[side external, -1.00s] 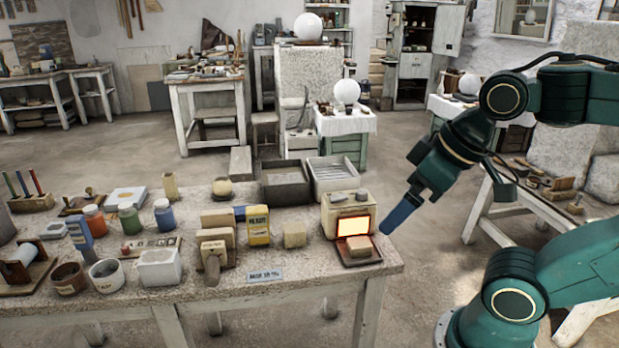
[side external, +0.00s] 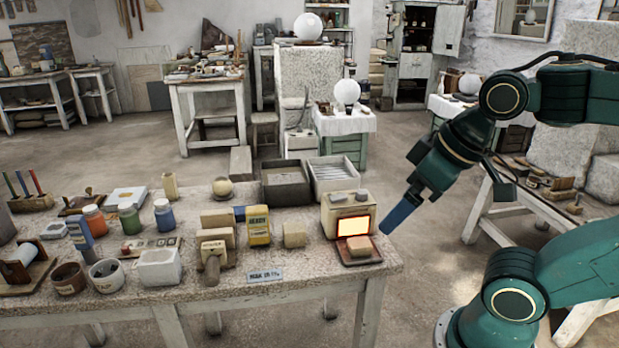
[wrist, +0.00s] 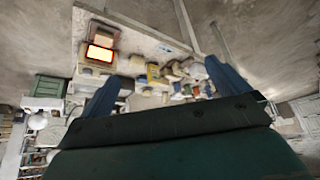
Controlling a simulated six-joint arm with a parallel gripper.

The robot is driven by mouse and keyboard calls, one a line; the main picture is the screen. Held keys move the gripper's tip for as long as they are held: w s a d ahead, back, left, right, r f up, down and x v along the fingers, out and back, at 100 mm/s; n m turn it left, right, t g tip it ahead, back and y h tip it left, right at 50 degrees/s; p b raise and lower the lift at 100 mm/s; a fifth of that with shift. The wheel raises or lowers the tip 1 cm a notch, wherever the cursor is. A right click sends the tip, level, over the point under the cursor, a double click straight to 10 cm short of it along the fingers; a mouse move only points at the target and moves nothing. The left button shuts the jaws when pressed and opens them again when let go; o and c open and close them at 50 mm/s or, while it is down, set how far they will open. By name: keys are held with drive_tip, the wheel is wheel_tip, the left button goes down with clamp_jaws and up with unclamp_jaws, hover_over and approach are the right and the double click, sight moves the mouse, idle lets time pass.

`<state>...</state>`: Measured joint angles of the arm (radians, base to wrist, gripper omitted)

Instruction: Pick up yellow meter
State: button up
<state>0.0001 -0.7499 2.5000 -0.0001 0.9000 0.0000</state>
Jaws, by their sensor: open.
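A small upright yellow box with dark lettering on its front (side external: 258,226), the one yellow meter-like thing I see, stands on the stone-topped table among tan blocks. It also shows small in the wrist view (wrist: 153,72). My gripper (side external: 398,217), with blue fingers, hangs in the air just beyond the table's right end, apart from the yellow box and to its right. In the wrist view its two fingers (wrist: 164,69) are spread wide with nothing held between them.
A cream device with a glowing orange panel (side external: 337,208) stands at the table's right end, between my gripper and the yellow box. Tan blocks (side external: 216,238) crowd the box's left. A pale block (side external: 294,234) stands to its right. Grey trays (side external: 285,184) lie behind.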

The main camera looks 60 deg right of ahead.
drive_tip(key=c, duration=0.8)
drive_tip(key=shift+c, duration=0.2)
drive_tip(key=w+d+r+n+g+y, duration=0.1)
drive_tip(key=w+n, duration=0.1)
drive_tip(key=w, duration=0.9)
drive_tip(key=w+d+r+n, duration=0.2)
drive_tip(key=w+n, duration=0.1)
drive_tip(key=w, duration=0.9)
drive_tip(key=w+d+f+n+y, duration=0.1)
drive_tip(key=w+d+f+n, duration=0.1)
drive_tip(key=w+d+f, duration=0.2)
drive_tip(key=w+d+f+n+g+y, duration=0.1)
drive_tip(key=w+d+f, duration=0.4)
drive_tip(key=w+f, duration=0.5)
drive_tip(key=shift+w+d+n, duration=0.3)
drive_tip(key=shift+w+n, duration=0.2)
drive_tip(key=shift+w, duration=0.55)
